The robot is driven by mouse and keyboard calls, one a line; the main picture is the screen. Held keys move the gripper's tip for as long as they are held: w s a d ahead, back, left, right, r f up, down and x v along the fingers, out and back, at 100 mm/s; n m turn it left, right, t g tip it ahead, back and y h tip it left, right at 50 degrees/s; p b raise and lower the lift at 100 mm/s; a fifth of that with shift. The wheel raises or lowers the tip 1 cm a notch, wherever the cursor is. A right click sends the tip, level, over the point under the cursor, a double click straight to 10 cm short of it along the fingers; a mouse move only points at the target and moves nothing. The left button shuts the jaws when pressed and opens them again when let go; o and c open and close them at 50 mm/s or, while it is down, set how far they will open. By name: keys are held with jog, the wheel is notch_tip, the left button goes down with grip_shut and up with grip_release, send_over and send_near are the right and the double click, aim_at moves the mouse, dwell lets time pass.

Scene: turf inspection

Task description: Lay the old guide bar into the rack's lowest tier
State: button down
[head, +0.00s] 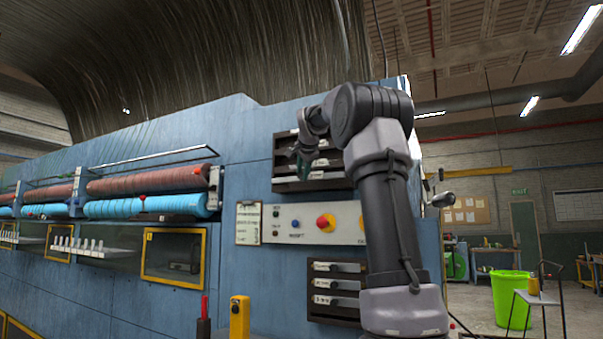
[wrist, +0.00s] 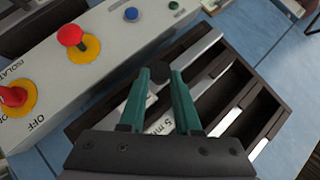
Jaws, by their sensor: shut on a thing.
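My gripper (wrist: 160,82) has teal fingers, closed around the dark round knob (wrist: 158,72) of a pale grey bar, taken to be the old guide bar (wrist: 205,45). Part of a "5 mm" marking shows between the fingers. The bar lies along the rack's tier nearest the control panel; whether it rests fully in it I cannot tell. The dark rack (wrist: 272,108) has other tiers beyond, with pale bars or labels in them. In the head view my gripper (head: 303,168) is in front of the upper rack (head: 338,184), and my arm hides part of it.
The control panel (head: 300,209) with red knobs on yellow plates sits just below the upper rack; it is close beside my gripper in the wrist view (wrist: 110,70). A lower rack (head: 322,312) with several bars is beneath. A clipboard (head: 248,223) hangs at left.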

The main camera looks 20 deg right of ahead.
jog(key=shift+w+d, duration=1)
jog(key=shift+d, duration=0.3)
jog(key=shift+f, duration=1)
dwell(0.5)
jog(key=c, duration=0.5)
grip_release()
jog(key=v, duration=1)
jog(key=shift+s+r, duration=0.15)
jog(key=shift+s, duration=0.25)
